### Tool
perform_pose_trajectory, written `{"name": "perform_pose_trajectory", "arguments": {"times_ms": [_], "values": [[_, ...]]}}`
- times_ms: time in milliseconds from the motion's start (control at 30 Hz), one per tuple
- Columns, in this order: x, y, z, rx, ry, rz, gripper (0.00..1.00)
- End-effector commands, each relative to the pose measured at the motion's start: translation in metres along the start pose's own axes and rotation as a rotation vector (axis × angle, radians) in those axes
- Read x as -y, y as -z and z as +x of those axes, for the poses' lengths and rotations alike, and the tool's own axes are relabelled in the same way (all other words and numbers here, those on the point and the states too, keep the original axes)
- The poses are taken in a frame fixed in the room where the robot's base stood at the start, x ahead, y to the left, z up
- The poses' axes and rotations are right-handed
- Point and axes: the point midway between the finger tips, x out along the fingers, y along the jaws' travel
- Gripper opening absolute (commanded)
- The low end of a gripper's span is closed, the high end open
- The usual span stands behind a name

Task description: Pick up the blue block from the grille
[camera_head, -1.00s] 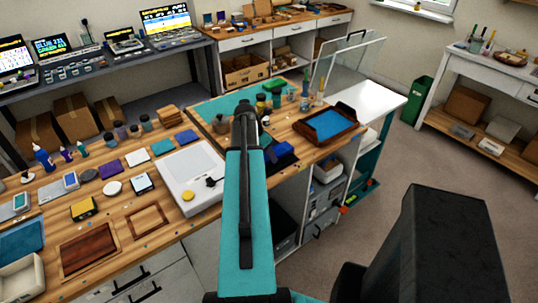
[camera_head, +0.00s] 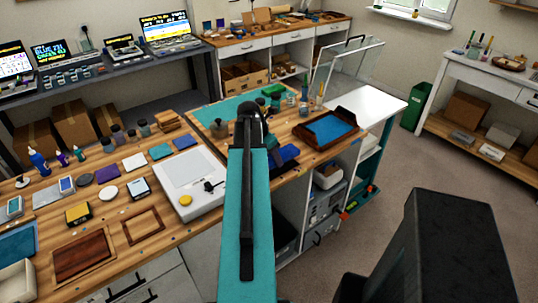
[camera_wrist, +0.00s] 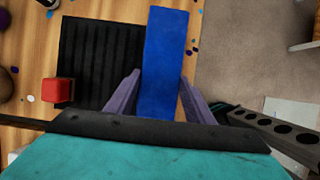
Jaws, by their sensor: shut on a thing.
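The blue block (camera_wrist: 165,50) is a long, flat-faced bar between the two purple fingers of my gripper (camera_wrist: 160,78) in the wrist view. The fingers are shut on it, one along each long side. The black ribbed grille (camera_wrist: 100,60) lies just left of the block, over the wooden table. A red block (camera_wrist: 56,90) sits at the grille's left edge. In the head view my arm hides much of this spot. A dark blue shape (camera_head: 286,157) shows just right of the arm, and I cannot make out its details.
A wooden tray with a blue inside (camera_head: 328,128) stands to the right on the bench. A white light pad (camera_head: 180,170) lies left of my arm. Small bottles (camera_head: 118,133) and cups stand further back. The bench edge and open floor are on the right.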

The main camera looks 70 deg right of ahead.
Motion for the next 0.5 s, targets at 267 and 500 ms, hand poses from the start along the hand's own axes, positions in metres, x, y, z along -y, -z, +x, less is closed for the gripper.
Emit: {"name": "perform_pose_trajectory", "arguments": {"times_ms": [267,500], "values": [[0.044,0.005,-0.005,0.001,0.0,0.002,0.13],[0.074,0.007,-0.009,0.002,-0.001,0.002,0.13]]}}
